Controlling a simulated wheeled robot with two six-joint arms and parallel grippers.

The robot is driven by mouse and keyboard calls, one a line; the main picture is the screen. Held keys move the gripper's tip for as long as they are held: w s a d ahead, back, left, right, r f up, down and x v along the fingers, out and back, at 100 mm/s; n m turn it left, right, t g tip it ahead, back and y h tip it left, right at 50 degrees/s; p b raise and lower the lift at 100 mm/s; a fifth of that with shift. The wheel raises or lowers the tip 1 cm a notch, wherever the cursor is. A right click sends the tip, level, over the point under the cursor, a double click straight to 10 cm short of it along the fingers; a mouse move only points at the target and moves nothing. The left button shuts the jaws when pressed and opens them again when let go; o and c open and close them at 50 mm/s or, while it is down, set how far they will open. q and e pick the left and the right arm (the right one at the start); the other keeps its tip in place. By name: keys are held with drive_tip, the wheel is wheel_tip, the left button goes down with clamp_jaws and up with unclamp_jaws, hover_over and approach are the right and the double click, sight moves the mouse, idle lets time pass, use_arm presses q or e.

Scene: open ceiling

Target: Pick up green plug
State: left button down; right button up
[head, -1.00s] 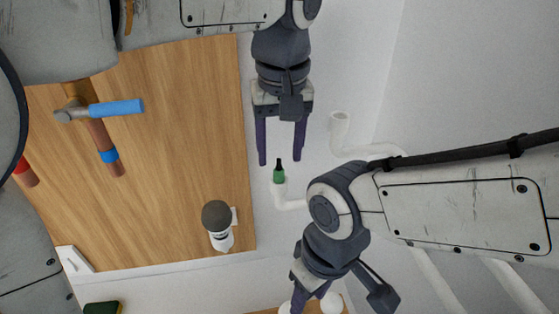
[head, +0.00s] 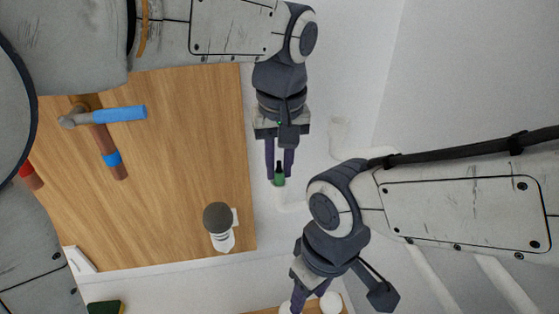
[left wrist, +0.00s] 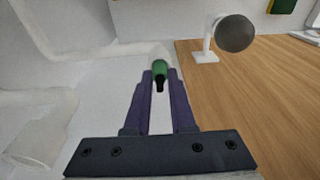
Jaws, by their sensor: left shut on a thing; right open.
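The green plug (head: 279,180) has a dark tip and sits at the end of a white pipe (head: 297,207) beside the wooden table. My left gripper (head: 279,172) is shut on the plug, with one purple finger on each side. In the left wrist view the green plug (left wrist: 160,69) shows between the fingertips (left wrist: 160,78), its dark end toward the palm. I cannot tell whether it is still seated in the pipe. My right gripper (head: 309,302) is open, low in the head view, its fingertips near white round shapes at the bottom edge.
Another white pipe end (head: 340,125) stands right of my left gripper.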

sight(280, 162)
use_arm(q)
drive_tip(key=shift+r, duration=0.15)
wheel_tip(280, 162, up, 4)
drive_tip(key=shift+d+f+b, duration=0.1)
drive_tip(key=shift+b, duration=0.65)
drive_tip(key=s+d+r+b, duration=0.1)
drive_tip(key=s+d+r, duration=0.5)
drive_tip(key=d, duration=0.3)
drive_tip(key=shift+s+d+r, duration=0.25)
drive_tip(key=shift+s+r, duration=0.1)
drive_tip(key=shift+r, duration=0.1)
